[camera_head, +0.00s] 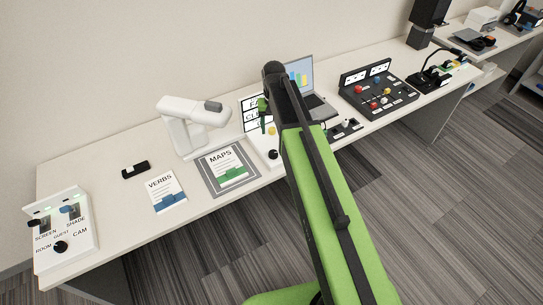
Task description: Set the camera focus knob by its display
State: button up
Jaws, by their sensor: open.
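A white unit with a sign-like display (250,112) stands at mid-table, partly behind my arm. Its large black letters read "FA…" and "CLE…", and the rest is hidden. A black round knob (273,154) sits low on the unit's front, with a small yellow spot above it. My gripper (263,124) hangs from the arm's far end, in front of the display and above the knob in the picture. It is open, small and partly hidden by my arm. I see no contact with the knob. A white document camera (190,122) stands left of the display.
The MAPS sheet on a grey mat (213,182), the VERBS sheet (166,190) and a black remote (135,170) lie to the left. A switch panel (66,240) with another black knob stands far left. A laptop (312,90) and button console (377,91) are right.

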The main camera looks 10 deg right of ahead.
aim_at(273, 153)
notch_tip(273, 153, down, 14)
jog(key=b, duration=1.3)
jog(key=shift+f, duration=0.25)
jog(key=shift+r, duration=0.15)
